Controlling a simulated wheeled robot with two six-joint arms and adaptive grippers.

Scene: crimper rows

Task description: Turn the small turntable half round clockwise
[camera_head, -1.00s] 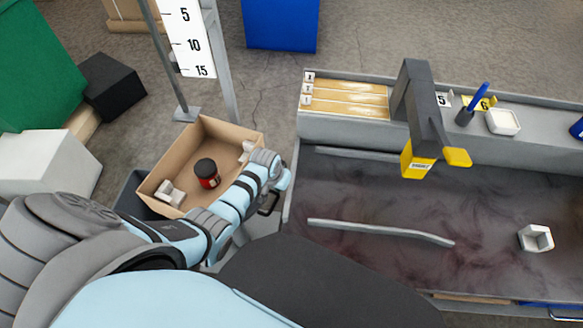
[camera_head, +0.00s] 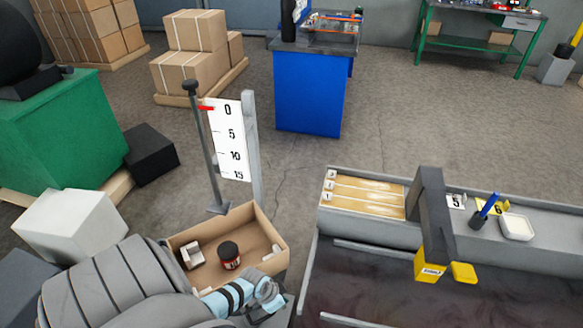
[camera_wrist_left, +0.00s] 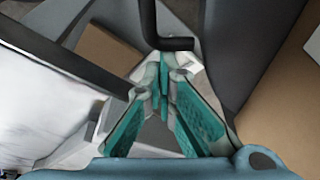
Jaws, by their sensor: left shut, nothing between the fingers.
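I cannot make out a turntable for certain in either view. My left gripper (camera_wrist_left: 160,80) is shut and empty in the left wrist view, its teal-lined fingers meeting at the tips. A dark bent rod (camera_wrist_left: 168,42) lies just beyond the fingertips; I cannot tell whether they touch it. In the head view my left arm reaches in at the bottom, in front of an open cardboard box (camera_head: 276,262). A dark jar with a red label (camera_head: 229,257) and small white pieces (camera_head: 191,255) are in the box. My right gripper is not in view.
A white scale board (camera_head: 232,140) and a grey post (camera_head: 207,150) stand behind the box. A dark-topped bench (camera_head: 375,285) with a yellow-ended grey arm (camera_head: 433,215) is at the right. A blue cabinet (camera_head: 310,92) stands behind. Open floor lies between.

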